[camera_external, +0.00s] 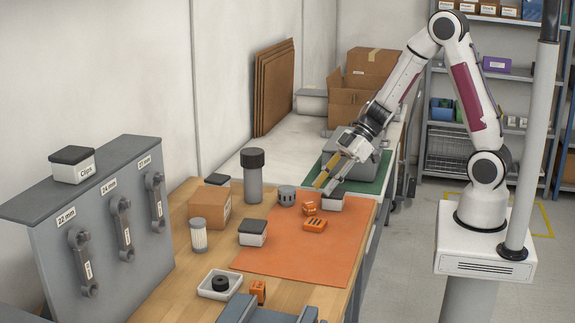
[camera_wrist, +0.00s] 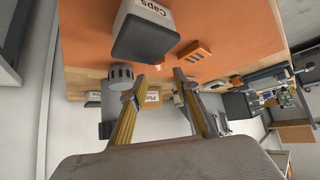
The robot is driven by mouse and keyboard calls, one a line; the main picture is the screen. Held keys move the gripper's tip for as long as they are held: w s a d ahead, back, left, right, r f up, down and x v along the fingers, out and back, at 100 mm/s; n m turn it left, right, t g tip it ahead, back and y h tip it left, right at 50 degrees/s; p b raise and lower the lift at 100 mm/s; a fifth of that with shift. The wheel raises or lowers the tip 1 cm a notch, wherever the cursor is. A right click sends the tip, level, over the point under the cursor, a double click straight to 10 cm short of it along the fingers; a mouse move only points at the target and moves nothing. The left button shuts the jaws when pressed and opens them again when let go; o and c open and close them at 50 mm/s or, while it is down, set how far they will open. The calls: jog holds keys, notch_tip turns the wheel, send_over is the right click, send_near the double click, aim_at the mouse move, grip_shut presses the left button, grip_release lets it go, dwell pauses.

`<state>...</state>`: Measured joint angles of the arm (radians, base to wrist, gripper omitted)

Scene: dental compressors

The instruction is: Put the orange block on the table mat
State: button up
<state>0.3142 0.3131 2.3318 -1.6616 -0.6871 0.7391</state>
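An orange slotted block (camera_external: 315,224) lies on the orange table mat (camera_external: 300,262). In the wrist view an orange slotted block (camera_wrist: 195,50) lies on the mat (camera_wrist: 245,30), beyond the fingertips. A second small orange piece (camera_external: 310,208) is just behind the first in the external view, close below my gripper. A third orange piece (camera_external: 258,291) stands near the table's front edge, off the mat. My gripper (camera_external: 324,187) is above the far end of the mat. Its yellowish fingers are apart with nothing between them in the wrist view (camera_wrist: 158,80).
A dark-lidded box (camera_external: 333,200) stands close by my gripper; a box labelled Caps (camera_wrist: 150,30) shows in the wrist view. A grey round part (camera_external: 287,195), a dark-capped cylinder (camera_external: 253,176) and a cardboard box (camera_external: 209,207) stand nearby. The mat's front part is clear.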

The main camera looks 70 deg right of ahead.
aim_at(310, 203)
jog(key=shift+x, duration=1.3)
jog(key=shift+f, duration=0.1)
jog(key=shift+x, duration=2.55)
jog(key=shift+d+f, duration=0.1)
jog(key=shift+d, duration=0.1)
jog(key=shift+c, duration=0.5)
jog(key=c, duration=0.7)
jog(key=shift+r, duration=5)
